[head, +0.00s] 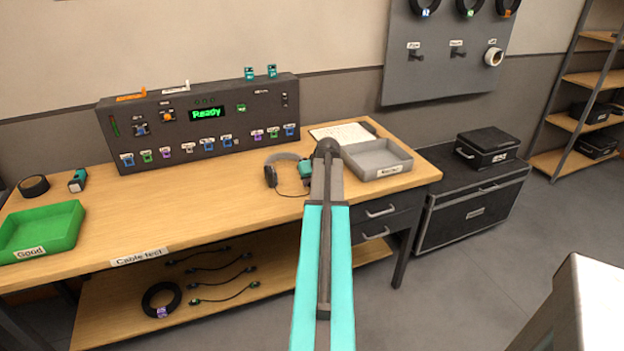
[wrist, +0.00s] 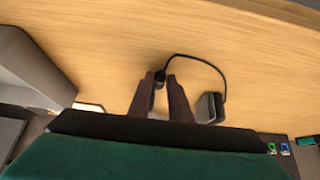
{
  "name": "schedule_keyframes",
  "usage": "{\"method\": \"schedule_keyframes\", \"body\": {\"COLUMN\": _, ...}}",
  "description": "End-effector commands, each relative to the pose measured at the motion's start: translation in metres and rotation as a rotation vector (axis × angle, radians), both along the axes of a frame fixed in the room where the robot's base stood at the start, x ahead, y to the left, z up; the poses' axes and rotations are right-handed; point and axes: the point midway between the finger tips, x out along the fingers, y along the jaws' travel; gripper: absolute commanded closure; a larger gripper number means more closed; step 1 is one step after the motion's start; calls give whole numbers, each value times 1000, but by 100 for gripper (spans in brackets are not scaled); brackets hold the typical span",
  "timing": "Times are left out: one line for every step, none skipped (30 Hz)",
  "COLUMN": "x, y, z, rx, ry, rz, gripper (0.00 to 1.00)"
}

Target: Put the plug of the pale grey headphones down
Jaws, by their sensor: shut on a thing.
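The pale grey headphones (head: 285,160) lie on the wooden workbench, just left of my arm in the head view. In the wrist view one dark ear cup (wrist: 210,108) shows, and a thin black cable curves from it to the plug (wrist: 160,75). My gripper (wrist: 160,82) is shut on the plug, which sits between the tips of its two brown fingers. The plug is close over the bare bench top; I cannot tell whether it touches the wood. In the head view my arm hides the fingertips and the plug.
A grey tray (head: 378,160) stands on the bench right of my arm, near a white paper sheet (head: 342,133). A console (head: 200,120) with a green "Ready" display stands at the back. A green tray (head: 42,231) is at far left. The bench between is mostly clear.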

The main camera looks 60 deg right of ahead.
Motion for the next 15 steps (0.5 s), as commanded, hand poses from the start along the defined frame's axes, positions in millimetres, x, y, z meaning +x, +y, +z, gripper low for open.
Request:
{"method": "schedule_keyframes", "body": {"x": 0, "y": 0, "z": -1, "rx": -1, "ry": -1, "rz": 0, "gripper": 100}}
{"method": "schedule_keyframes", "body": {"x": 0, "y": 0, "z": -1, "rx": -1, "ry": -1, "rz": 0, "gripper": 100}}
{"method": "schedule_keyframes", "body": {"x": 0, "y": 0, "z": -1, "rx": -1, "ry": -1, "rz": 0, "gripper": 100}}
{"method": "schedule_keyframes", "body": {"x": 0, "y": 0, "z": -1, "rx": -1, "ry": -1, "rz": 0, "gripper": 100}}
{"method": "schedule_keyframes", "body": {"x": 0, "y": 0, "z": -1, "rx": -1, "ry": -1, "rz": 0, "gripper": 100}}
{"method": "schedule_keyframes", "body": {"x": 0, "y": 0, "z": -1, "rx": -1, "ry": -1, "rz": 0, "gripper": 100}}
{"method": "schedule_keyframes", "body": {"x": 0, "y": 0, "z": -1, "rx": -1, "ry": -1, "rz": 0, "gripper": 100}}
{"method": "schedule_keyframes", "body": {"x": 0, "y": 0, "z": -1, "rx": -1, "ry": -1, "rz": 0, "gripper": 100}}
{"method": "schedule_keyframes", "body": {"x": 0, "y": 0, "z": -1, "rx": -1, "ry": -1, "rz": 0, "gripper": 100}}
{"method": "schedule_keyframes", "body": {"x": 0, "y": 0, "z": -2, "rx": -1, "ry": -1, "rz": 0, "gripper": 100}}
{"method": "schedule_keyframes", "body": {"x": 0, "y": 0, "z": -3, "rx": -1, "ry": -1, "rz": 0, "gripper": 100}}
{"method": "schedule_keyframes", "body": {"x": 0, "y": 0, "z": -3, "rx": -1, "ry": -1, "rz": 0, "gripper": 100}}
{"method": "schedule_keyframes", "body": {"x": 0, "y": 0, "z": -4, "rx": -1, "ry": -1, "rz": 0, "gripper": 100}}
{"method": "schedule_keyframes", "body": {"x": 0, "y": 0, "z": -5, "rx": -1, "ry": -1, "rz": 0, "gripper": 100}}
{"method": "schedule_keyframes", "body": {"x": 0, "y": 0, "z": -5, "rx": -1, "ry": -1, "rz": 0, "gripper": 100}}
